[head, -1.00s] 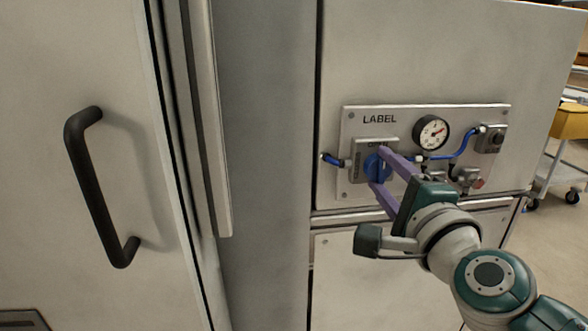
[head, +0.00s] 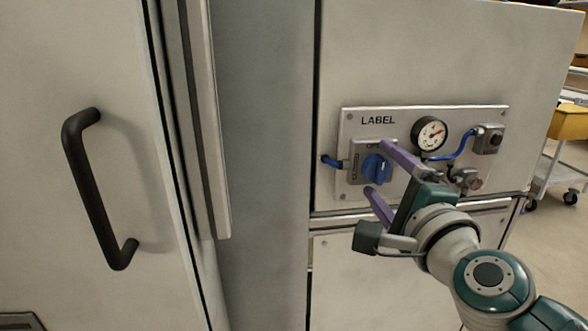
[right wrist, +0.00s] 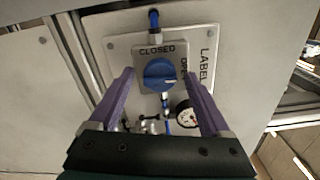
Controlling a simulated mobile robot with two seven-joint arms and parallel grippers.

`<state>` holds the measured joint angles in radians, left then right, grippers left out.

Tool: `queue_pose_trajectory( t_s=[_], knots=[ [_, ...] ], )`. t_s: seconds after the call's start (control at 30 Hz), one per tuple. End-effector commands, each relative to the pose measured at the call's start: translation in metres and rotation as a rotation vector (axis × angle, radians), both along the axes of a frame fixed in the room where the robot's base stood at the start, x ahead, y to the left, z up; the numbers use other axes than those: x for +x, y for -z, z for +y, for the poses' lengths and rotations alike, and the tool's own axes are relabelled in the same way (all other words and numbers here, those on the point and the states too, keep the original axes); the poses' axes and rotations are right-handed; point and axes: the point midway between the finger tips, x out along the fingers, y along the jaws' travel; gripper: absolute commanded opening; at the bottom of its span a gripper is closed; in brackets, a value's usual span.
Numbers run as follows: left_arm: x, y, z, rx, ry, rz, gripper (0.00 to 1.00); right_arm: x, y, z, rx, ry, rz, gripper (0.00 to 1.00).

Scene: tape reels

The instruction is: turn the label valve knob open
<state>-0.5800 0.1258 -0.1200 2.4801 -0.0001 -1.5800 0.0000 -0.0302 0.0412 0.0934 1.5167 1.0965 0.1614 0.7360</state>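The blue label valve knob (head: 376,169) sits on a grey plate marked CLOSED and OPEN, on the LABEL panel (head: 350,120). My left gripper is not in view.
A pressure gauge (head: 430,133), blue hoses and a grey fitting (head: 488,139) are on the same panel, close to my right fingers. A black door handle (head: 90,190) stands out at the left. A yellow cart (head: 568,124) is at the far right.

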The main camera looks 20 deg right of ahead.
Motion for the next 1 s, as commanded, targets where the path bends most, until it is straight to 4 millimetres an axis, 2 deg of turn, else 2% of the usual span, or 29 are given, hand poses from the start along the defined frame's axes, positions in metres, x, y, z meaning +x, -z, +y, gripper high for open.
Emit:
queue_pose_trajectory(
  t_s=[0.23, 0.33, 0.7, 0.83, 1.0],
  knots=[
    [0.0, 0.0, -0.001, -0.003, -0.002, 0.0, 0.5, -0.001, 0.0, 0.0, -0.001, 0.0, 0.0, 0.81],
    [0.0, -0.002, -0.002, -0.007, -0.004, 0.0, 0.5, -0.009, 0.0, 0.002, -0.001, 0.0, 0.002, 0.81],
    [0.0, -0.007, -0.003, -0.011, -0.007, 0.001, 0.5, -0.075, 0.001, 0.018, 0.001, -0.002, 0.004, 0.81],
    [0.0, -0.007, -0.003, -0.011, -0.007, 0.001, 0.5, -0.09, 0.001, 0.022, -0.002, -0.001, 0.002, 0.81],
    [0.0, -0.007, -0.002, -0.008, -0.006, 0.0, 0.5, -0.097, 0.0, 0.023, 0.0, 0.0, 0.0, 0.81]
  ],
)
